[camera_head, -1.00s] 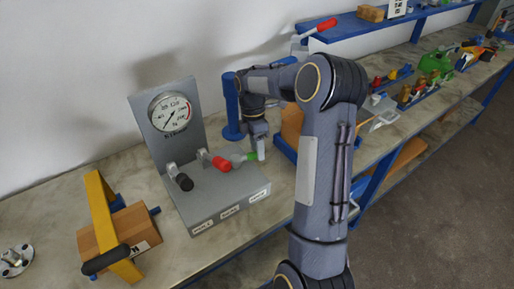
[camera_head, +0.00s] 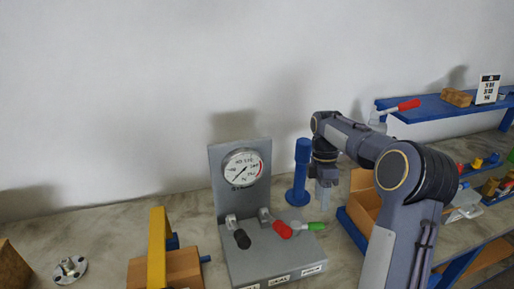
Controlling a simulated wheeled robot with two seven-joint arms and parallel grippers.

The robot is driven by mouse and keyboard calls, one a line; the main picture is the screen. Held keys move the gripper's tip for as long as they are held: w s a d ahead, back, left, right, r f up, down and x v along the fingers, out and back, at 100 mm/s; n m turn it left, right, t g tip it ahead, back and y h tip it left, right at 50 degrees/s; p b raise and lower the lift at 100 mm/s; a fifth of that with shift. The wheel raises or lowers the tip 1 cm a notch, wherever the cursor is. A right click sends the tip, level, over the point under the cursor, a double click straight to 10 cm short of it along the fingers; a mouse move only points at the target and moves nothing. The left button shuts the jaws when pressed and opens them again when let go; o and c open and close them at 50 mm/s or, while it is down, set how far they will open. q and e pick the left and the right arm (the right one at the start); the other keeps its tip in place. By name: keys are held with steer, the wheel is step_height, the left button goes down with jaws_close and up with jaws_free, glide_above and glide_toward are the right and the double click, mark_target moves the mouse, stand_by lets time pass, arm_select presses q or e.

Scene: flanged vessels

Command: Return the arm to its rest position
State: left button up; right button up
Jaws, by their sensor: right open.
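My right arm comes in from the lower right and bends over the bench. Its gripper (camera_head: 325,196) points down, open and empty, behind the right end of the gauge stand (camera_head: 272,259). It hangs above and behind the green-tipped lever (camera_head: 317,226), apart from it as far as I can tell. The grey stand carries a round dial gauge (camera_head: 243,168) and three levers, with black (camera_head: 242,239), red (camera_head: 282,229) and green tips. My left gripper is not in view.
A blue post (camera_head: 299,172) stands just left of my gripper. A blue shelf (camera_head: 437,109) with a red-handled item is behind the arm. A yellow-handled wooden block (camera_head: 183,268) and a metal flange (camera_head: 70,269) sit at left. Bare wall fills the upper left.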

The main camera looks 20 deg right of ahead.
steer(key=s+a+r+m+t+y, duration=0.1)
steer(key=s+a+r+m+t, duration=0.55)
steer(key=s+a, duration=0.5)
steer(key=s+a+f+m+t+y, duration=0.1)
steer(key=s+a+f+m, duration=0.3)
steer(key=s+a+m, duration=0.4)
steer(key=s+m+t, duration=0.1)
steer(key=s, duration=0.2)
steer(key=shift+s+a+f+y, duration=0.15)
steer(key=shift+a+f+y, duration=0.1)
steer(key=shift+a+y, duration=0.15)
